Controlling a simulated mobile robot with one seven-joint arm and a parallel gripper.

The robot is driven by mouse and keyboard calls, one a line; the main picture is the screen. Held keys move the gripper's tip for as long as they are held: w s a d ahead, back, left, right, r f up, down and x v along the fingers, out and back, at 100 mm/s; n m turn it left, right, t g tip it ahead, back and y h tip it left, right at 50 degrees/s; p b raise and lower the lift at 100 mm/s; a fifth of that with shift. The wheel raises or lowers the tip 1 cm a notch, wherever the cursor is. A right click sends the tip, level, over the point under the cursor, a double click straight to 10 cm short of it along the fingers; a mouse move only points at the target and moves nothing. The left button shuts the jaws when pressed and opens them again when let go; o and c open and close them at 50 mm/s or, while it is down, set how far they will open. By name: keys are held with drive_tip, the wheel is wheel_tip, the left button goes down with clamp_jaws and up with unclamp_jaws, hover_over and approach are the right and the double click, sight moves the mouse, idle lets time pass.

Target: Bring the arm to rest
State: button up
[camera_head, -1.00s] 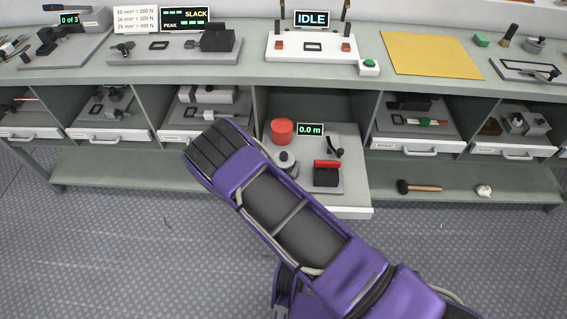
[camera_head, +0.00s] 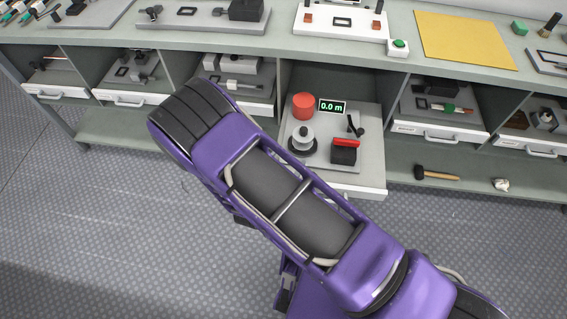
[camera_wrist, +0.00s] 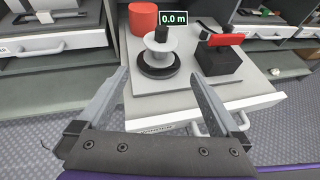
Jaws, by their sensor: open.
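My purple arm fills the lower middle of the head view and reaches up and left over the floor; my gripper is hidden there. In the wrist view my gripper (camera_wrist: 158,95) is open, its two fingers spread with nothing between them. Beyond the fingertips is a pulled-out drawer (camera_head: 368,192) holding a grey spool on a black base (camera_head: 302,139), a red cylinder (camera_head: 303,106) and a black block with a red top (camera_head: 344,151). A small display (camera_head: 332,106) there reads 0.0 m. The fingers appear apart from all of these.
A workbench (camera_head: 290,62) runs across the back, with a yellow mat (camera_head: 463,40) and a green button (camera_head: 399,45) on it. Closed drawers sit either side of the open one. A hammer (camera_head: 437,174) and a crumpled white piece (camera_head: 501,185) lie on the lower shelf. The floor (camera_head: 120,220) at left is clear.

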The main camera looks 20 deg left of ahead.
drive_tip(key=shift+v, duration=1.2)
drive_tip(key=shift+w+r, duration=0.1)
